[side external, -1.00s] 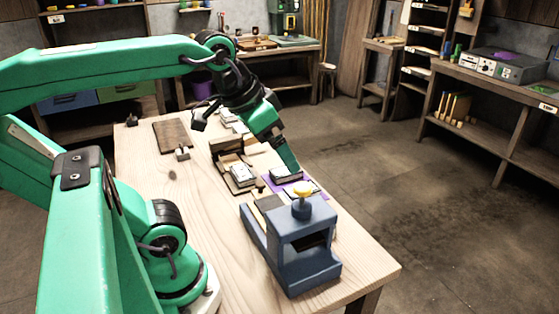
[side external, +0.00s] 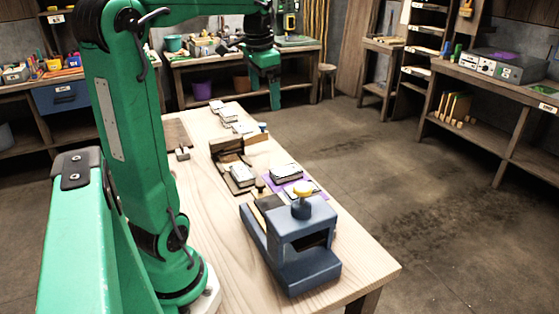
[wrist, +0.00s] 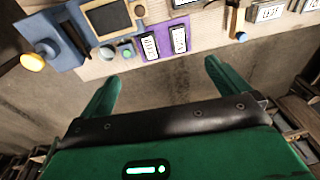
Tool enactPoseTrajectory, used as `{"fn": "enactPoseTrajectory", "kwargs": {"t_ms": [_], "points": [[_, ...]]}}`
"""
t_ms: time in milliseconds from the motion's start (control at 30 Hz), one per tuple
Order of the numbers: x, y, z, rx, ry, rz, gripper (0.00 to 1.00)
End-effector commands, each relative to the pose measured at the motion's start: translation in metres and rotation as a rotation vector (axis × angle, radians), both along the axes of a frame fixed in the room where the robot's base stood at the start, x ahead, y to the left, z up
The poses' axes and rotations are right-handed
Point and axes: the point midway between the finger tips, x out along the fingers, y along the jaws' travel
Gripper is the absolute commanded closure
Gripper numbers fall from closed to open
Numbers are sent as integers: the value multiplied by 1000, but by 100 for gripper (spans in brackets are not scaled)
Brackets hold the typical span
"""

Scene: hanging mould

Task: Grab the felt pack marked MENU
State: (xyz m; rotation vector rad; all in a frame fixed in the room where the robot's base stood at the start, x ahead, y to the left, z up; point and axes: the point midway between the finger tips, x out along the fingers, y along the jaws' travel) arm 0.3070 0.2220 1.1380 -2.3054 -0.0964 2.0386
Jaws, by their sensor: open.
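Several small pale-topped packs with dark lettering lie on the bench; I cannot read MENU on any with certainty. Two lie side by side on a purple mat (wrist: 163,58): a left pack (wrist: 149,46) and a right pack (wrist: 179,39). In the side view, one pack (side external: 286,171) shows on the mat's far part, and the other is partly behind the blue press. Another labelled pack (wrist: 267,13) lies to the right in the wrist view. My gripper (wrist: 162,72) is open and empty, its fingers spread apart. In the side view my gripper (side external: 274,98) hangs raised, beyond the bench's right edge.
A blue press (side external: 297,250) with a yellow knob (side external: 303,189) stands at the bench's near end. More packs (side external: 228,116) lie at the far end. The bench's near left is bare wood.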

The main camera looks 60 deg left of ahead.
Motion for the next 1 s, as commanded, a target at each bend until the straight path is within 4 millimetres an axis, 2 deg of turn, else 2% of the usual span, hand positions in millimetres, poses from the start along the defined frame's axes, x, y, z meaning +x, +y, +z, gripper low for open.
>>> {"fn": "enactPoseTrajectory", "kwargs": {"t_ms": [33, 100, 200, 400, 800, 1000], "points": [[-1, 18, -4, -10, 20, 9, 0], [-3, 38, -7, -20, 40, 7, 0], [-6, 60, -11, -33, 63, 6, 0], [-13, 92, -18, -54, 91, 3, 0], [-29, 135, -31, -91, 124, 2, 0], [-28, 132, -56, -91, 125, -1, 0]]}}
